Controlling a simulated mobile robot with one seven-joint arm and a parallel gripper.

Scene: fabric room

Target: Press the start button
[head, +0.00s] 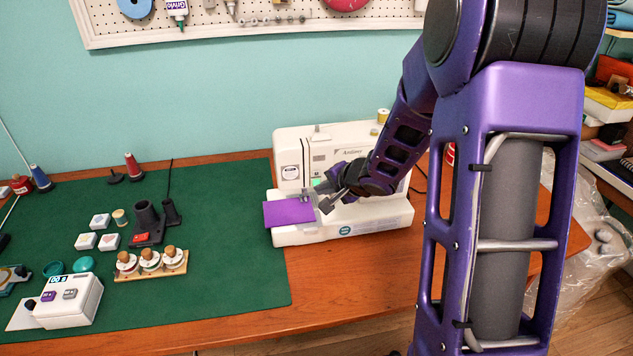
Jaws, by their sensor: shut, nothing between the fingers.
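A white sewing machine (365,225) stands on the wooden table to the right of the green mat. A purple piece of fabric (288,212) lies on its bed at the needle area. My gripper (325,204) is shut and empty. It is in front of the machine's needle head, just above the right end of the fabric. A small green patch (318,182) shows on the machine beside my gripper. I cannot tell if it is the start button, or if my fingers touch the machine. My gripper and wrist hide part of the machine's front.
A green mat (215,270) covers the left of the table (340,300). On it are a white box with buttons (75,300), a wooden rack of spools (150,263), white blocks (100,220) and thread cones (133,166). A pegboard (250,25) hangs behind. The mat's front middle is clear.

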